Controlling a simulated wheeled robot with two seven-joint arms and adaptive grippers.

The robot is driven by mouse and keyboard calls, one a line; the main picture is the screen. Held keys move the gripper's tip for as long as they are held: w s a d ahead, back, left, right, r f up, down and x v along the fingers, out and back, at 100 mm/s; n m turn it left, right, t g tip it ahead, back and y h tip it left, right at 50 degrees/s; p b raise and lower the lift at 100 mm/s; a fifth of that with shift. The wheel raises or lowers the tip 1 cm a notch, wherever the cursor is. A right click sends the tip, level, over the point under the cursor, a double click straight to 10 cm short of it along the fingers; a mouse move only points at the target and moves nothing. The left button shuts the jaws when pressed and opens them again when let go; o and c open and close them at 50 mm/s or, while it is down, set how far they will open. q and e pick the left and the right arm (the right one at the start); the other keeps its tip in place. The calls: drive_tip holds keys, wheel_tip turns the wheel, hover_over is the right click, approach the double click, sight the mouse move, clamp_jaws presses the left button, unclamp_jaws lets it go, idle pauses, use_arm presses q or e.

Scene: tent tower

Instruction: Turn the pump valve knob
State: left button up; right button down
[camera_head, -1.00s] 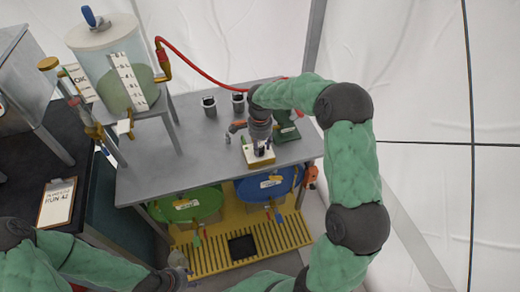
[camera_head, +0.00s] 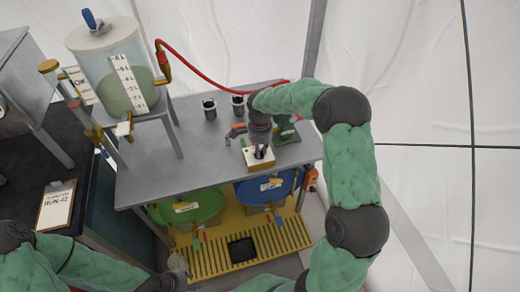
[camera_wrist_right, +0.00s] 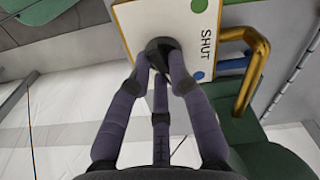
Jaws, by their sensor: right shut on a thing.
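The pump valve has a dark knob (camera_wrist_right: 158,46) on a white-topped plate (camera_wrist_right: 124,22) marked SHUT, with green and blue dots. In the head view the plate (camera_head: 249,160) sits at the front right of the grey bench. My right gripper (camera_wrist_right: 160,66) is shut on the knob, its purple fingers closed around it; the fingers hide part of the knob. In the head view my right gripper (camera_head: 261,148) reaches the plate from above. My left gripper (camera_head: 172,278) is low at the bottom edge, away from the valve; its fingers are not clear.
A brass pipe (camera_wrist_right: 255,58) curves beside the plate. A green pump body (camera_head: 287,131) stands right of my gripper. Two dark cups (camera_head: 209,109) stand behind on the bench (camera_head: 185,165). A tank with a red hose (camera_head: 205,73) is at left. Green and blue bins hang below.

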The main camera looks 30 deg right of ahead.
drive_tip(key=n+p, duration=0.3)
drive_tip(key=n, duration=0.2)
drive_tip(key=shift+d+r, duration=0.1)
drive_tip(key=shift+r, duration=0.05)
drive_tip(key=n+p, duration=0.2)
drive_tip(key=n, duration=0.1)
drive_tip(key=shift+w, duration=0.1)
drive_tip(key=shift+d+n+p, duration=0.1)
drive_tip(key=shift+n+p, duration=0.55)
drive_tip(key=shift+n, duration=1.05)
drive_tip(key=c, duration=1.1)
unclamp_jaws()
drive_tip(key=shift+c, duration=0.2)
wheel_tip(320, 180, up, 12)
